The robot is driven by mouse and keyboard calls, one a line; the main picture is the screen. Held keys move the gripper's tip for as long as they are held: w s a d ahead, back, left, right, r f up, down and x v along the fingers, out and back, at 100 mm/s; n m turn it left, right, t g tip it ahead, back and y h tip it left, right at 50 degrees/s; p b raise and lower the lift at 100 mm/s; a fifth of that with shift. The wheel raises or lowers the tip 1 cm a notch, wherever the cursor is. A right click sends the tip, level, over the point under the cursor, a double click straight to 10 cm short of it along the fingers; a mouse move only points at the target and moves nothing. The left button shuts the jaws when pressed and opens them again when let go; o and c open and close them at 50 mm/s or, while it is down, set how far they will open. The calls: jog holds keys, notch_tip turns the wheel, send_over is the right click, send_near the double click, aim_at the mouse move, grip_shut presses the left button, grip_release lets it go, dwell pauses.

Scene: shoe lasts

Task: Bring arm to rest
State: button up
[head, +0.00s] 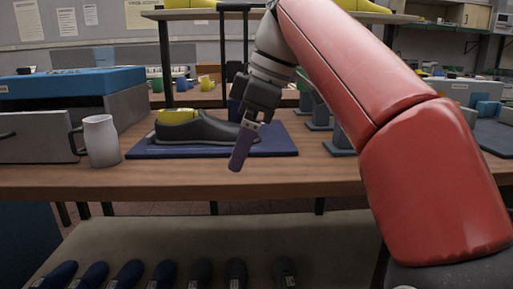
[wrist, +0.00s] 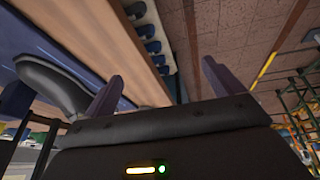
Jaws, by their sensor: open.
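My gripper (head: 240,150) hangs at the end of my red arm, in front of the wooden workbench. Its purple fingers point down, and no object shows between them. In the wrist view my gripper (wrist: 160,88) has its two fingers wide apart, with floor and the bench edge beyond them. Behind it in the head view a dark grey shoe (head: 195,128) with a yellow last (head: 178,114) in it sits on a blue mat (head: 275,151). The shoe also shows at the left of the wrist view (wrist: 50,82).
A white mug (head: 102,142) stands left of the mat, beside a grey drawer unit (head: 40,138). Grey stands (head: 342,138) are right of the mat. A lower shelf (head: 200,232) holds a row of dark shoes (head: 126,273). An upper shelf (head: 205,15) is above the bench.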

jog(key=s+d+f+m+t+h, duration=0.2)
jog(key=s+d+f+m, duration=0.4)
jog(key=d+f+m, duration=0.3)
notch_tip(320, 180, down, 4)
jog(key=shift+r+m+t+h, duration=0.3)
jog(key=shift+m+t, duration=0.2)
jog(key=shift+m, duration=0.1)
jog(key=s+d+f+m, duration=0.2)
jog(key=s+f, duration=0.1)
jog(key=f, duration=0.2)
jog(key=s+d+f+m+t+h, duration=0.1)
jog(key=s+d+f+m, duration=0.2)
jog(key=f, duration=0.3)
jog(key=s+d+f+m, duration=0.2)
jog(key=d+f, duration=0.1)
jog(key=f, duration=0.2)
jog(key=shift+s+d+f+t+h, duration=0.2)
jog(key=shift+s+f+t+h, duration=0.1)
jog(key=shift+s, duration=0.1)
jog(key=shift+c, duration=0.3)
